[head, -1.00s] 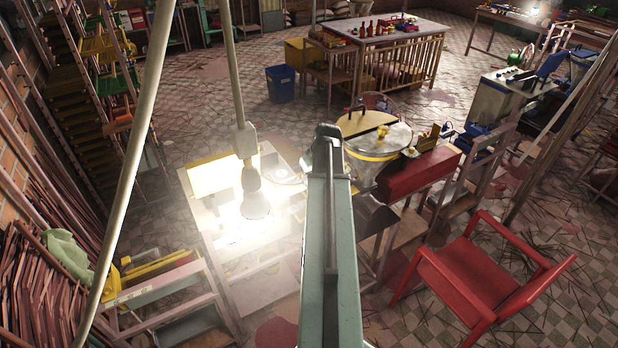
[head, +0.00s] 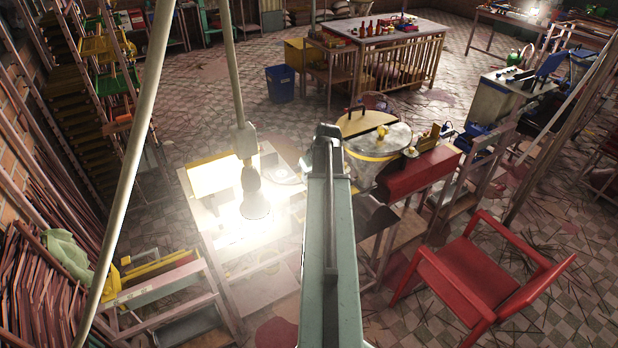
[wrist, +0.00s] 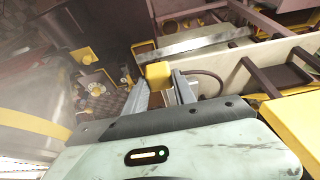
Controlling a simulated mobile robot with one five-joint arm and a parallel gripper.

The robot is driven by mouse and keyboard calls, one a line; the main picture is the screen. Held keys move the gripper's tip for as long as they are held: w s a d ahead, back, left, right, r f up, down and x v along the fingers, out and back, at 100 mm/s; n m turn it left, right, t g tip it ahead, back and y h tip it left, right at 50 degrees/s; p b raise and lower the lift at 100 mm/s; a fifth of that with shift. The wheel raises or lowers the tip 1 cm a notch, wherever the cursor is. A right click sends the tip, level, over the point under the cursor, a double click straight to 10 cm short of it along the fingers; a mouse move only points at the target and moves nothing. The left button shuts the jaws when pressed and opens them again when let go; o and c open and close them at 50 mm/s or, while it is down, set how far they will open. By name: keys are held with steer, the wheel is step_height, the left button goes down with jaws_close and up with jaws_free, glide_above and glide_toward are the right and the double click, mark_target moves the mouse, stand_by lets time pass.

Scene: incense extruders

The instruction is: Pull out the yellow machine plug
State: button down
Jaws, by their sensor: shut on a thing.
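The yellow plug (wrist: 158,74) is a small yellow block in the middle of the wrist view. My gripper (wrist: 162,88) is shut on it, with one finger on each side. A dark cable (wrist: 212,77) curves just to the right of the fingers. I cannot tell whether the plug is still seated in a socket. In the head view my own arm hides the gripper and the plug.
In the wrist view a pale metal bar (wrist: 205,41) and wooden frames lie close beyond the fingers. In the head view a brightly lit bench (head: 215,215) is left of my arm. A round drum machine (head: 380,140) and red chair (head: 485,265) are right.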

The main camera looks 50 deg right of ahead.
steer(key=shift+r, duration=0.1)
steer(key=shift+r+p, duration=3)
steer(key=shift+p, duration=0.05)
steer(key=shift+f, duration=0.1)
